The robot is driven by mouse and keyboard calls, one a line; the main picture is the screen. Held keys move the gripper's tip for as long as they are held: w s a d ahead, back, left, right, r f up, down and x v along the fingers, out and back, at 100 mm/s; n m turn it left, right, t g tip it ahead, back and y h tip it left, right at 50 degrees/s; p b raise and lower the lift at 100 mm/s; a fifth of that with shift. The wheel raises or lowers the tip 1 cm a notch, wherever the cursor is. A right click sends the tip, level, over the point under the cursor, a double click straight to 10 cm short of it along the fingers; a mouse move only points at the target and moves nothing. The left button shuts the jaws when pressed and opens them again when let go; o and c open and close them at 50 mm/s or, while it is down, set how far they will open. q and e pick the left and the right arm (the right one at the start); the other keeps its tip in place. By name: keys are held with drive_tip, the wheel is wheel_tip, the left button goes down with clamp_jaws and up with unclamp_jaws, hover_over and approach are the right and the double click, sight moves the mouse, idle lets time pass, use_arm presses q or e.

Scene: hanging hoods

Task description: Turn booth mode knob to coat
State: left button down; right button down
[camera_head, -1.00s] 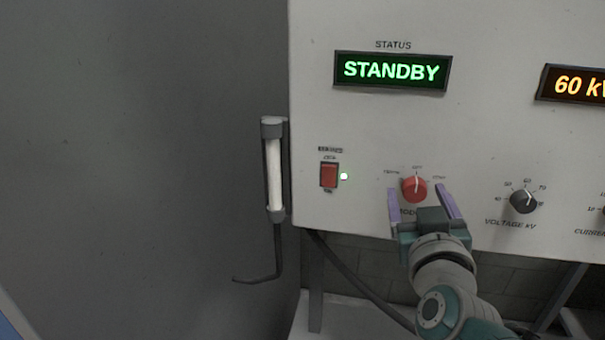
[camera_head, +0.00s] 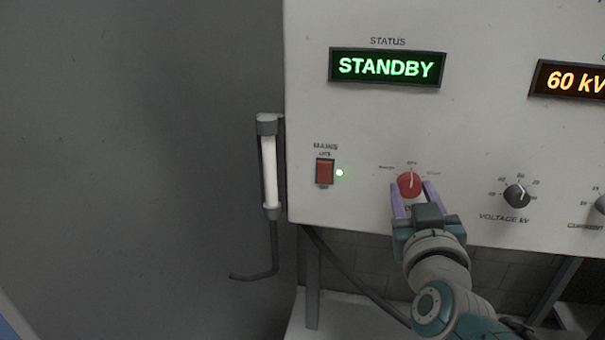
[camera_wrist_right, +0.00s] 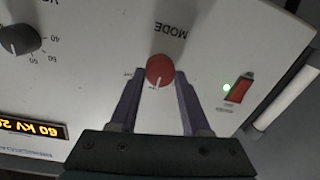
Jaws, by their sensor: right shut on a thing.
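The red mode knob (camera_head: 409,185) is on the white control panel, below the green STANDBY display (camera_head: 387,67). Its white pointer line points up, at the OFF mark; the COAT mark is to its upper right. My right gripper (camera_head: 413,193) reaches up from below with its purple fingers on either side of the knob, shut on it. The right wrist view also shows the red knob (camera_wrist_right: 160,70), upside down, between the fingertips (camera_wrist_right: 159,80). My left gripper is in neither view.
A red mains switch (camera_head: 325,172) with a lit green lamp is left of the knob. The dark voltage knob (camera_head: 517,196) is to the right, under an amber 60 kV display (camera_head: 569,80).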

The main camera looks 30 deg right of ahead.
drive_tip(key=shift+f+m+b, duration=0.15)
drive_tip(key=shift+m+b, duration=0.25)
drive_tip(key=shift+m, duration=0.8)
drive_tip(key=m+b, duration=0.1)
drive_tip(key=m, duration=0.2)
drive_tip(key=shift+d+m, duration=0.1)
drive_tip(key=shift+m, duration=0.2)
drive_tip(key=m+b, duration=0.1)
drive_tip(key=m, duration=0.3)
drive_tip(key=shift+f+h, duration=0.1)
drive_tip(key=shift+h, duration=0.2)
drive_tip(key=shift+m+b, duration=0.35)
drive_tip(key=shift+m, duration=0.65)
drive_tip(key=shift+c, duration=1.8)
unclamp_jaws()
